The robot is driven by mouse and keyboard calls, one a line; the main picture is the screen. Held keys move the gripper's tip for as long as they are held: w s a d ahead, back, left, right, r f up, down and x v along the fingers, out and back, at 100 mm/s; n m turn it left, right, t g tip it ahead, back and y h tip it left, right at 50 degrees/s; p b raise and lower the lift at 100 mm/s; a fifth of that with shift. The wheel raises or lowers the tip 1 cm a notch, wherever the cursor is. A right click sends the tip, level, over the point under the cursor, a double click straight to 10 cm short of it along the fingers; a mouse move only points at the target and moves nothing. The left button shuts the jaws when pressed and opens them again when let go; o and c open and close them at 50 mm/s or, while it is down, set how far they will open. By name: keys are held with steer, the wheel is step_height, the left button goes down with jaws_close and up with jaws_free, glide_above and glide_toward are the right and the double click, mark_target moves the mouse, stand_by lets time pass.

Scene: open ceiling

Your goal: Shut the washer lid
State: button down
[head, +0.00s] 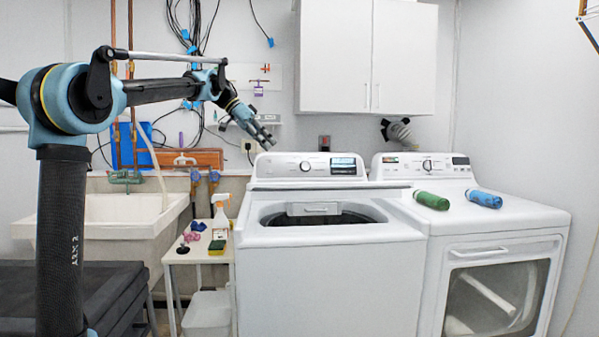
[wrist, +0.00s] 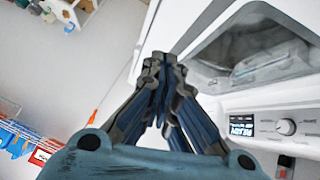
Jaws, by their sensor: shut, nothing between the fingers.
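The washer (head: 328,270) is the left of two white machines in the head view. Its top has a dark opening, and a white piece with a handle (head: 313,209) shows at the opening's back. I take this to be the lid, but its exact angle is hard to tell. In the wrist view the washer's control panel (wrist: 265,127) is at lower right, and the grey opening area (wrist: 255,52) is above it. My gripper (head: 270,143) is above the washer's back left corner, shut and empty, apart from the lid. Its fingertips (wrist: 163,62) meet in the wrist view.
A dryer (head: 500,213) stands on the right with a green bottle (head: 431,200) and a blue bottle (head: 484,198) on top. A small table (head: 204,252) holding a spray bottle (head: 220,215) is left of the washer. White cabinets (head: 365,55) hang above.

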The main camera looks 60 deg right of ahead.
steer(key=shift+m+g+y, duration=0.3)
steer(key=shift+m+g, duration=0.1)
steer(key=shift+m, duration=0.3)
steer(key=s+d+f, duration=0.1)
steer(key=s+f, duration=0.1)
steer(key=s, duration=0.1)
steer(key=s+d+f, duration=0.1)
steer(key=s+d, duration=0.1)
steer(key=s, duration=0.2)
steer(key=s+d+f, duration=0.2)
steer(key=s, duration=0.2)
steer(key=shift+s+d+f, duration=0.1)
steer(key=shift+f, duration=0.2)
steer(key=shift+s+a+f, duration=0.15)
steer(key=shift+a+f, duration=0.05)
steer(key=shift+f, duration=0.85)
steer(key=shift+s+a+f, duration=0.1)
steer(key=shift+a+f, duration=0.1)
steer(key=shift+f, duration=0.7)
